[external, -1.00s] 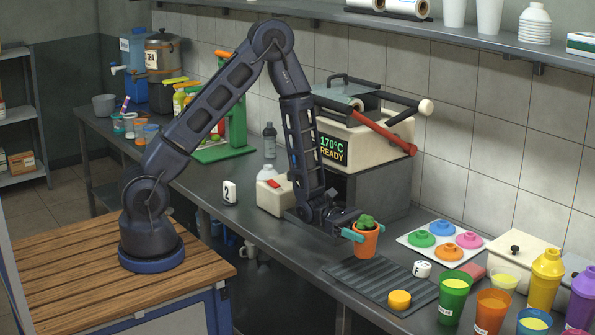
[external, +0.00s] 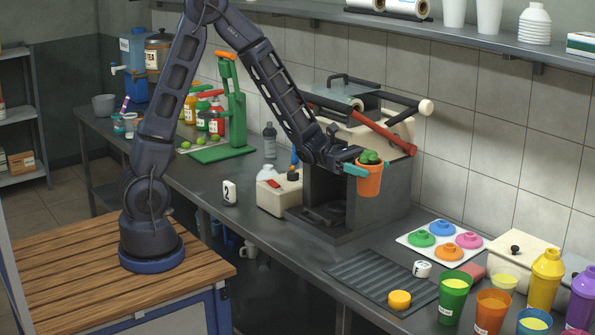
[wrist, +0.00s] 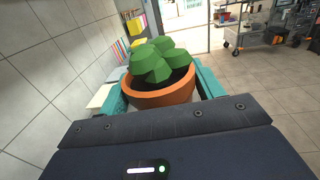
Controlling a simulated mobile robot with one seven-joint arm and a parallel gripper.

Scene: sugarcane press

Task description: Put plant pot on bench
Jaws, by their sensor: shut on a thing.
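The plant pot (external: 369,183) is orange terracotta with a green plant (external: 370,157) in it. My gripper (external: 368,171) is shut on the pot, its teal fingers on either side just below the rim. The pot is upright and held in the air above the grey metal bench (external: 375,240), in front of the press machine's dark stand. In the wrist view the pot (wrist: 160,96) sits between the teal fingers, with the plant on top; its lower part is hidden there.
The press (external: 352,140) is behind the pot. Bare bench lies between stand and mat.

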